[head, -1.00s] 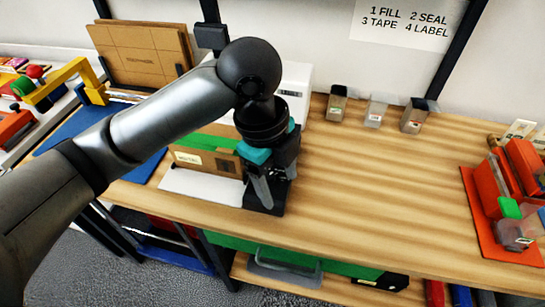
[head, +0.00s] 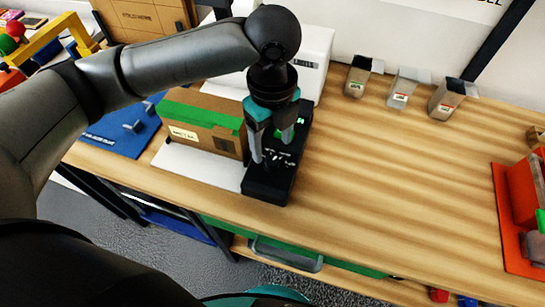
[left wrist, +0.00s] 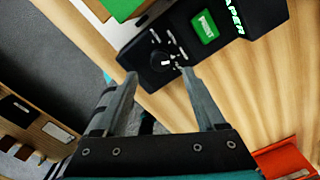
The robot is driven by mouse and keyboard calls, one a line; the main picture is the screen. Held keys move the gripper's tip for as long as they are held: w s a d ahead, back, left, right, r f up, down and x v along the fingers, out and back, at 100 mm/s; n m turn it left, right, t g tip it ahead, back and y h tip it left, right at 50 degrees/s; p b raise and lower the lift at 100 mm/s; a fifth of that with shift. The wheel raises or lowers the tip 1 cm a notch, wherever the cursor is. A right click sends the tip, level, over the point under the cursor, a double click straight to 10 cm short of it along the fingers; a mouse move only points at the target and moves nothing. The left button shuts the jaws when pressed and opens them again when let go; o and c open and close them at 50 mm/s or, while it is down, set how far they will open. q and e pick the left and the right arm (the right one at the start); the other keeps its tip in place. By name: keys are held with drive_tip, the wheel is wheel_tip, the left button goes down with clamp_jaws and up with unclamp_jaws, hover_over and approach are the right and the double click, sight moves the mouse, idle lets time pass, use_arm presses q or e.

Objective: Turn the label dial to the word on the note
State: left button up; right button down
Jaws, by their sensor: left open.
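The black label maker (head: 262,190) stands on the bench's front part. In the left wrist view its small black dial (left wrist: 166,61) has a white pointer mark and white words around it, too small to read. A green PRINT button (left wrist: 205,27) sits beyond the dial. My left gripper (head: 269,155) points down over the label maker. In the left wrist view its open fingers (left wrist: 160,74) are on either side of the dial's near side, with nothing between them. Whether they touch the panel is unclear. A pale label (head: 183,133) on the cardboard box is too small to read. My right gripper is not in view.
The cardboard box (head: 203,124) with green tape stands left of the label maker on a white sheet (head: 203,167). A white LABELS printer (head: 313,50) stands behind. Several small bins (head: 401,90) line the back. A red mat (head: 515,235) lies right. The middle right of the bench is clear.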

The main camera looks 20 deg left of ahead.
sight(272, 160)
use_arm(q)
wheel_tip(272, 160, down, 5)
drive_tip(key=shift+f+b, duration=0.1)
drive_tip(key=shift+b, duration=0.45)
clamp_jaws()
